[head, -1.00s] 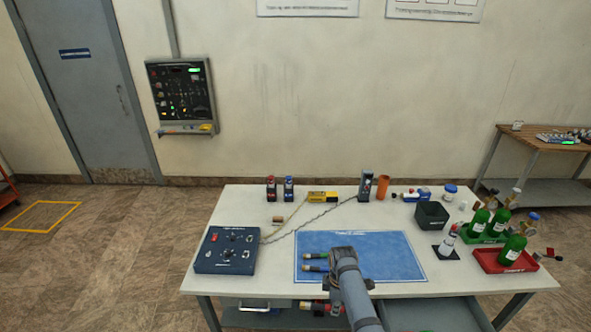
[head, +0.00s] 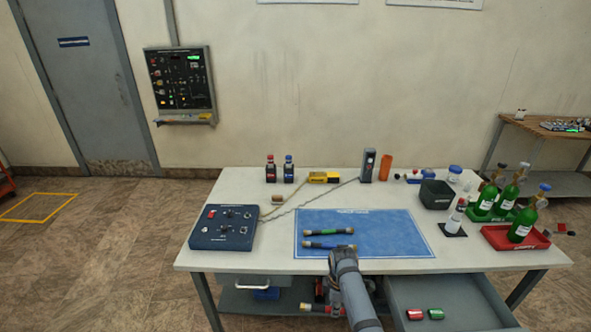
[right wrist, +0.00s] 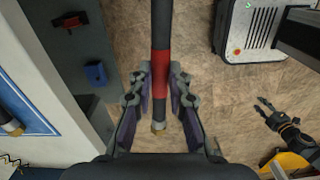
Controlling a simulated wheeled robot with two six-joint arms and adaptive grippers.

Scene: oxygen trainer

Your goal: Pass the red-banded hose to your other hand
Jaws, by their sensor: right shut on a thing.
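The red-banded hose (right wrist: 161,72) is dark with a red band and a brass-coloured end. In the head view the hose (head: 311,307) shows low in front of the table, partly hidden by my right arm. What looks like my left gripper (right wrist: 265,114) is at the right of the right wrist view, fingers apart and empty, clear of the hose. It does not show in the head view.
A green-banded hose (head: 329,232) and a blue-banded hose (head: 329,246) lie on the blue mat (head: 385,228). An open drawer (head: 455,298) juts out at the right, holding a red and a green piece. The table's front edge is close to my right arm.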

